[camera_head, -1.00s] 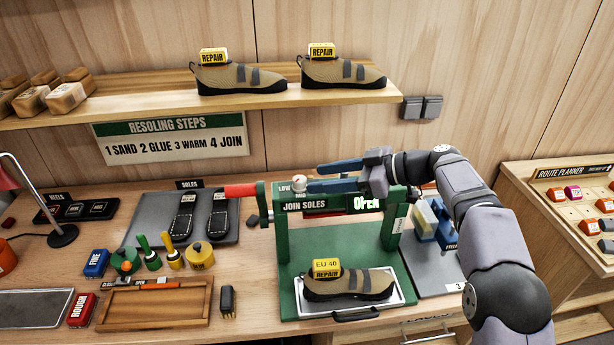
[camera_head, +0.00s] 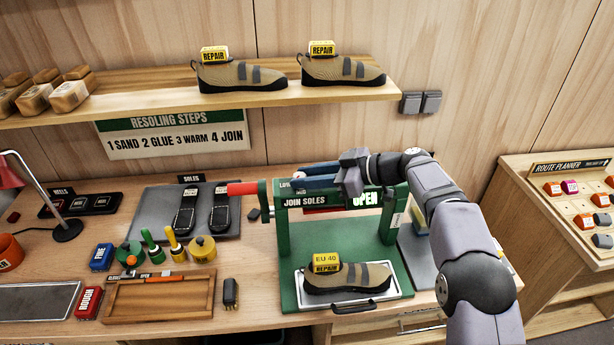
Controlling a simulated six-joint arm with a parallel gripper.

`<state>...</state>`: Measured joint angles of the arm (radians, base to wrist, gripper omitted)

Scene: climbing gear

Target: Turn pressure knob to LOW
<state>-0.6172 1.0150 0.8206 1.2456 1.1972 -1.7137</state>
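The green sole press (camera_head: 284,240) stands on the bench, with JOIN SOLES and a lit OPEN sign across its top beam. A LOW label (camera_head: 285,184) shows at the left end of the beam top. My gripper (camera_head: 302,177) is over that end, with its blue fingers pointing left, just right of the label. The pressure knob is hidden at the fingers, so I cannot tell if they touch or grip it. A tan shoe (camera_head: 350,277) tagged EU 40 REPAIR sits on the press tray (camera_head: 397,291).
A red-handled lever (camera_head: 243,188) sticks out left of the press. A shelf (camera_head: 150,112) with two shoes is above and behind. Glue pots (camera_head: 201,249), a wooden tray (camera_head: 158,300) and black soles (camera_head: 186,208) lie to the left.

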